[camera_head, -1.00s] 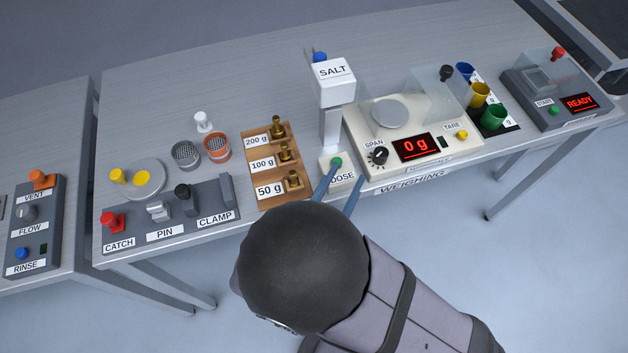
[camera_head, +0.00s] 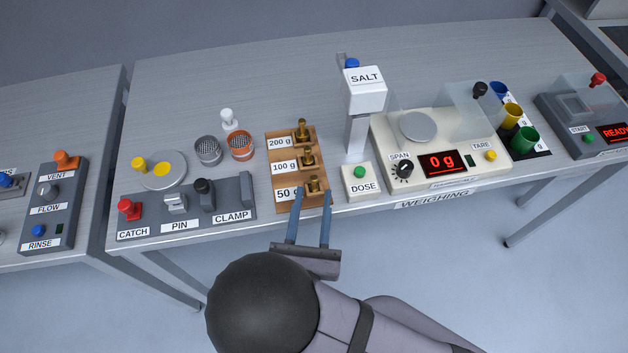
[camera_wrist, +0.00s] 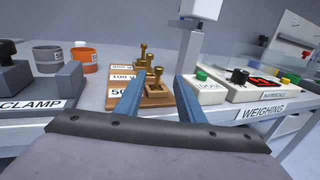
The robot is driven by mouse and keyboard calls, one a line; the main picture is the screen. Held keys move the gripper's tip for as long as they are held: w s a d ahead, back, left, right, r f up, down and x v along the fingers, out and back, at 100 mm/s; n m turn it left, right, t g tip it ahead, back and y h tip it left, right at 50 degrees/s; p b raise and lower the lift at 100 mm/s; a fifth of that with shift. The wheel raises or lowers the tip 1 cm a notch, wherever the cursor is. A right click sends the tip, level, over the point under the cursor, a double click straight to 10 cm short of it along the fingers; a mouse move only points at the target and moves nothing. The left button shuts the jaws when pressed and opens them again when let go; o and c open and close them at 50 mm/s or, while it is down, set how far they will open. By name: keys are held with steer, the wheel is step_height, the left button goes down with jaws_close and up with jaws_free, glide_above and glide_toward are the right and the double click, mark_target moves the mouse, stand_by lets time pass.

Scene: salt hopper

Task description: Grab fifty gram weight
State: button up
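The fifty gram weight (camera_head: 313,187) is a small brass piece with a knob. It stands in the front slot of a wooden rack (camera_head: 272,178), beside the "50 g" label. My gripper (camera_head: 311,197) has two blue fingers, spread apart and pointing at the front of the rack. In the head view the fingertips are at the rack's near edge, close to the weight. In the wrist view the weight (camera_wrist: 158,84) shows between the open fingers (camera_wrist: 157,84), and nothing is held. I cannot tell whether a finger touches the rack.
The 100 g weight (camera_head: 308,159) and 200 g weight (camera_head: 302,132) stand behind in the same rack. The DOSE box (camera_head: 361,185) and salt hopper (camera_head: 366,95) are close on the right. The CLAMP panel (camera_head: 232,205) is on the left.

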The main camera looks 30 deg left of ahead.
mark_target(313, 182)
steer(key=shift+w+a+r+p, duration=0.25)
steer(key=shift+w+r+p, duration=0.1)
steer(key=shift+w, duration=0.1)
steer(key=x, duration=0.2)
steer(key=p+x, duration=0.1)
steer(key=shift+r, duration=0.25)
steer(key=shift+w+a+f, duration=0.1)
steer(key=shift+w+a, duration=0.3)
steer(key=shift+w, duration=0.05)
jaws_close()
